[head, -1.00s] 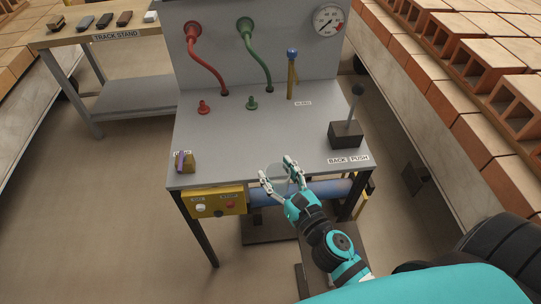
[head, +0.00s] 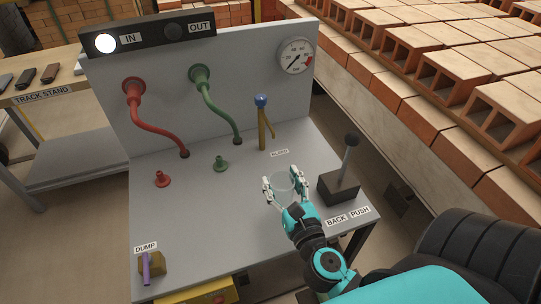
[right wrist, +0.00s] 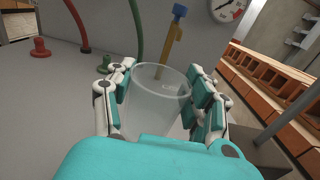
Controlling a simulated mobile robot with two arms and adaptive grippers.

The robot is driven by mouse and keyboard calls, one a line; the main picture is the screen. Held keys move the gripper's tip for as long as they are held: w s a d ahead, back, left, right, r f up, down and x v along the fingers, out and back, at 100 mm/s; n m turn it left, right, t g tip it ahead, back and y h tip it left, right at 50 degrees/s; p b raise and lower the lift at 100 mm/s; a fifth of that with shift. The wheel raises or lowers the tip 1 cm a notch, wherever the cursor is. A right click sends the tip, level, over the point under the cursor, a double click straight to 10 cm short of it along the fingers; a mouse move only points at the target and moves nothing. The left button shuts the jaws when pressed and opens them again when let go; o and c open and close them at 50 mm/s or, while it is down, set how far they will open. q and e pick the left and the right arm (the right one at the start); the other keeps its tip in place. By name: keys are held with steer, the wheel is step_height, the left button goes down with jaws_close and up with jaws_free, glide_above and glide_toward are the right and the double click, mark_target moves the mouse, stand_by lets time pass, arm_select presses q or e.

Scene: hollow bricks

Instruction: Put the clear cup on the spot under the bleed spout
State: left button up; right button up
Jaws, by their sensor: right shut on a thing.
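The clear cup (head: 282,181) is between the fingers of my right gripper (head: 284,190), over the grey bench top in the head view. In the right wrist view the cup (right wrist: 155,100) looks upright with its rim up, and the right gripper (right wrist: 160,98) is shut on its sides. The bleed spout (head: 262,125) is a brass pipe with a blue knob and a slanted side spout, standing beyond the cup. It also shows behind the cup in the right wrist view (right wrist: 171,45). The BLEED label (head: 280,153) lies at its foot. No marked spot is clearly visible. My left gripper is not in view.
A black lever box (head: 339,187) stands close right of the cup. Red (head: 162,179) and green (head: 221,164) fittings sit to the left. A gauge (head: 296,56) is on the back panel. The bench top between cup and spout looks clear.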

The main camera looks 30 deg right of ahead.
steer(key=x, duration=0.4)
steer(key=d+p+x, duration=0.1)
steer(key=x, duration=0.3)
steer(key=d+f+x, duration=0.1)
steer(key=x, duration=0.3)
steer(key=shift+d+p, duration=0.25)
steer(key=shift+p, duration=0.05)
steer(key=shift+f, duration=0.25)
step_height(320, 180, down, 3)
steer(key=shift+f+b, duration=0.15)
steer(key=shift+b, duration=1.05)
steer(key=o, duration=0.8)
steer(key=shift+c, duration=0.2)
steer(key=o, duration=0.4)
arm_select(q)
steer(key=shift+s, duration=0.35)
